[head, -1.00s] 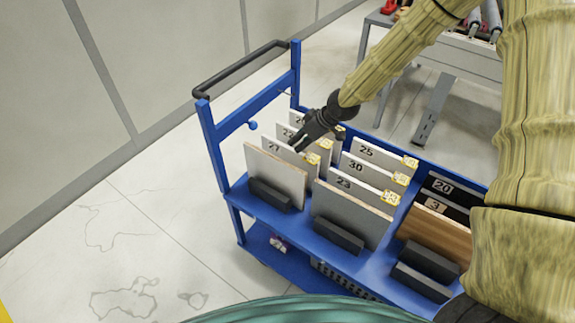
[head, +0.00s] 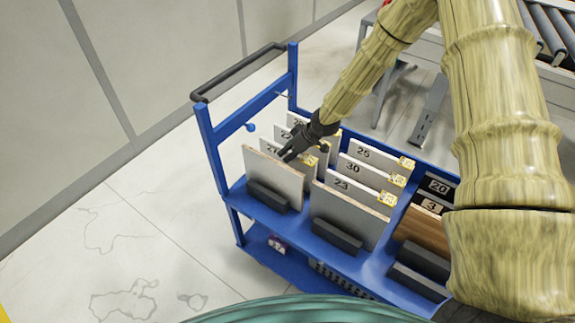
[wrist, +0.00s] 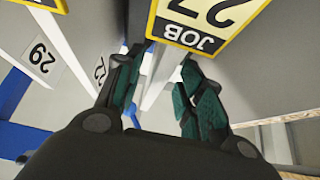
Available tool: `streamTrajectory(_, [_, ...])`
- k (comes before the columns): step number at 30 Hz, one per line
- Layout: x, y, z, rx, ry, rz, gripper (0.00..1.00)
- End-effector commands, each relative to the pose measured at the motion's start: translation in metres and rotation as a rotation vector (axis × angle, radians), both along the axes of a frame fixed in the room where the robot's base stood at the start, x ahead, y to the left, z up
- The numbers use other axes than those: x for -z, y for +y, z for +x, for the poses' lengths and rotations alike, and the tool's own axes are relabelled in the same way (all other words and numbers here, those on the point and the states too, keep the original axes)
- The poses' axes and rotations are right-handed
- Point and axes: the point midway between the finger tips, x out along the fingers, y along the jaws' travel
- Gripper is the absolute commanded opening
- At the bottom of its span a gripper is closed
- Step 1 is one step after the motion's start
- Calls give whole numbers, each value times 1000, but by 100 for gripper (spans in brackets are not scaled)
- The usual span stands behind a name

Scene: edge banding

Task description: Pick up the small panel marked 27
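The panel marked 27 (head: 268,146) stands upright on the blue cart, behind the plain front panel in the left column. My gripper (head: 287,156) is at its top edge, pointing down and left, and partly covers it. In the wrist view my gripper (wrist: 160,68) is open, with fingers apart on either side of a pale panel edge. A yellow-bordered JOB 27 label (wrist: 203,20) shows upside down just beyond the right finger. I cannot tell whether either finger touches the panel.
The plain front panel (head: 272,178) stands close in front. Panels marked 25 (head: 366,153), 30 (head: 357,168) and 23 (head: 345,184) stand to the right. A panel marked 29 (wrist: 40,58) is left in the wrist view. The cart's blue frame (head: 208,140) rises at left.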

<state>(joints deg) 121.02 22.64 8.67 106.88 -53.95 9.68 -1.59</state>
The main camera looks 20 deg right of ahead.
Motion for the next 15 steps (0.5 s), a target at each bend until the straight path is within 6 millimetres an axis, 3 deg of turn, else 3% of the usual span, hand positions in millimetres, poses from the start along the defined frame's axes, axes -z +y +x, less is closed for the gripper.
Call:
streamTrajectory(7, [18,6,9,1,0,-1,38])
streamTrajectory(15, [21,7,11,1,-1,-1,38])
